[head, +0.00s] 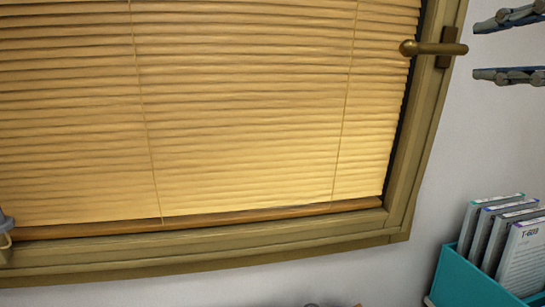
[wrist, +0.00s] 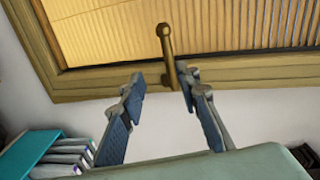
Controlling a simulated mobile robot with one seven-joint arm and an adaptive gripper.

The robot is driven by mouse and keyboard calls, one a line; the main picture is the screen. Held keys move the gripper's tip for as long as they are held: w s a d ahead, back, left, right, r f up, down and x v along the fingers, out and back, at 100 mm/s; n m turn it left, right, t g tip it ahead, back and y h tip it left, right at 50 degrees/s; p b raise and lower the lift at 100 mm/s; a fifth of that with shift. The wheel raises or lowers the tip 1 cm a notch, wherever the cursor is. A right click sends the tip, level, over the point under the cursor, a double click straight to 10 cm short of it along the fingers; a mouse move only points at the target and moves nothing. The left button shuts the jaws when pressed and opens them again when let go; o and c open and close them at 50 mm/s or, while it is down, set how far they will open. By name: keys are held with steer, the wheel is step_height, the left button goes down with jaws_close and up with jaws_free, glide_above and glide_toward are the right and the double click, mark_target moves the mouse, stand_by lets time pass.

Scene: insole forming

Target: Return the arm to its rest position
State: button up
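My gripper (head: 480,51) shows at the upper right edge of the head view, its two blue-grey fingers spread apart one above the other. My gripper is open and empty. Most of my arm is outside the head view.
A window with closed yellow blinds (head: 240,110) fills most of the head view. Its brass handle (head: 435,48) sticks out left of my gripper. A teal file box (head: 465,280) with several booklets stands at the lower right. The wall between is bare.

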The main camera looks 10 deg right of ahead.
steer(key=w+a+f+n+g, duration=0.25)
steer(key=a+f, duration=0.25)
steer(key=f, duration=0.3)
steer(key=w+a+f+n+g, duration=0.2)
steer(key=a+f+n, duration=0.2)
steer(key=f, duration=0.4)
steer(key=w+a+f+n+g, duration=0.25)
steer(key=a+f, duration=0.25)
steer(key=f, duration=0.3)
steer(key=s+a+f+n+g+h, duration=0.1)
steer(key=s+a+f+n+g, duration=0.2)
steer(key=f, duration=0.7)
steer(key=s+a+f+n+g, duration=0.1)
steer(key=s+f+n+g, duration=0.2)
steer(key=f, duration=0.7)
step_height(320, 180, up, 22)
steer(key=n+t+p, duration=0.1)
steer(key=p, duration=2)
steer(key=shift+w, duration=0.25)
steer(key=shift+a, duration=0.1)
